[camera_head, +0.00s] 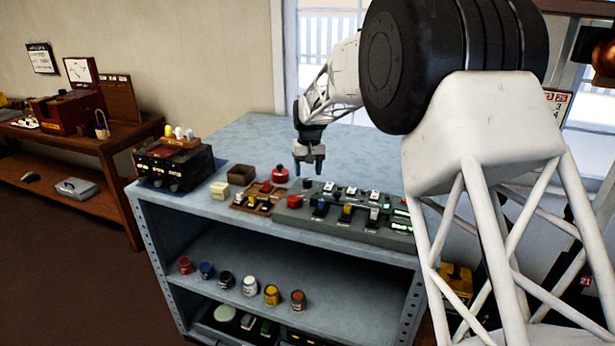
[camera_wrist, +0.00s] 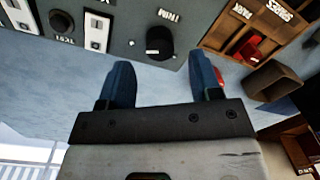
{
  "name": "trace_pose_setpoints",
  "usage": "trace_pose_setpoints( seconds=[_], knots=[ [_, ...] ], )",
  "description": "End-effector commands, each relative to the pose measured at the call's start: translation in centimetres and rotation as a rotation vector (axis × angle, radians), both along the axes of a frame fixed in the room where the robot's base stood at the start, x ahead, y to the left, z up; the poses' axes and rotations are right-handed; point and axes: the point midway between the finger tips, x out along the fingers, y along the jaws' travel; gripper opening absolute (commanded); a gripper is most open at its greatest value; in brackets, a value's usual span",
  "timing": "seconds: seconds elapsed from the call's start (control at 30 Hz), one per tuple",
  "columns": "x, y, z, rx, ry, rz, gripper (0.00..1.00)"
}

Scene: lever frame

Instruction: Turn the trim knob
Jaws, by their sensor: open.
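The trim knob (camera_wrist: 160,42) is black and round, beside the printed word TRIM near the edge of a grey-green panel (camera_wrist: 125,48). In the head view the knob (camera_head: 307,185) stands at the panel's back left corner. My gripper (camera_head: 308,170) points down above and behind the knob there. In the wrist view my gripper (camera_wrist: 163,70) has its two blue fingers apart with nothing between them. The knob lies just beyond the fingertips, roughly centred between them, and is not touched.
Switches and a red button (camera_head: 294,201) share the panel (camera_head: 330,231). Left of it are a wooden tray (camera_head: 253,199), a red round object (camera_head: 280,174), a brown box (camera_head: 241,174) and a black unit (camera_head: 174,168). The blue bench top (camera_head: 245,140) behind is clear.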

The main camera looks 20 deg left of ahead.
Motion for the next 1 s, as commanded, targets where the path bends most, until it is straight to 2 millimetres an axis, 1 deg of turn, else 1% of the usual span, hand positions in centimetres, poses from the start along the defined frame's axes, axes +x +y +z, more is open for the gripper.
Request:
trace_pose_setpoints(
  seconds=[0.03, 0.2, 0.4, 1.0],
  knots=[
    [0.0, 0.0, 0.8, 0.001, -0.002, 0.0, 0.58],
    [0.1, -0.1, 2.9, 0.002, -0.003, 0.0, 0.58],
    [0.1, -0.1, 4.3, 0.001, -0.001, 0.0, 0.58],
    [0.1, -0.2, 4.6, 0.001, -0.001, -0.001, 0.58]
  ],
)
